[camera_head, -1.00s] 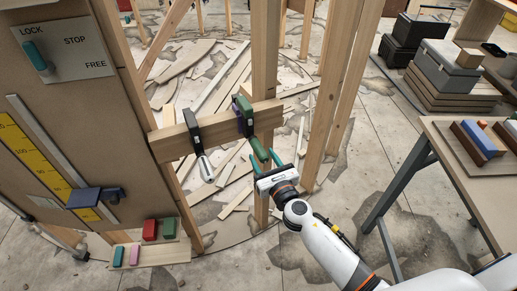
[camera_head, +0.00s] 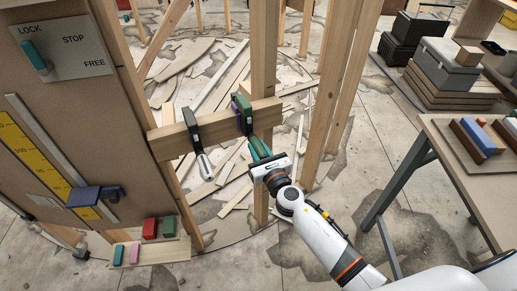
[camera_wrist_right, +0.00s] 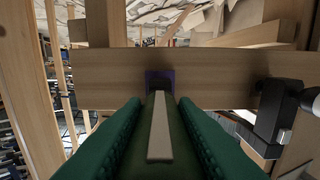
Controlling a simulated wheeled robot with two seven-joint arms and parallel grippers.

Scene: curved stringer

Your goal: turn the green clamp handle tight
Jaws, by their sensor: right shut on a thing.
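The green clamp (camera_head: 242,104) grips the horizontal wooden beam (camera_head: 217,124) at its right part, by an upright post. A purple part of it shows against the beam in the right wrist view (camera_wrist_right: 160,76). My right gripper (camera_head: 259,147) is below and in front of the clamp, with its fingers closed around the clamp handle. In the right wrist view the dark green handle with a pale strip (camera_wrist_right: 160,128) lies between the two green fingers. The fingers hide most of the handle in the head view. My left gripper is out of view.
A black clamp (camera_head: 191,124) with a pale handle sits on the same beam to the left. A panel (camera_head: 75,54) with a teal lever stands at the left. Upright posts (camera_head: 325,95) rise close by. A table (camera_head: 455,165) with blocks stands at the right.

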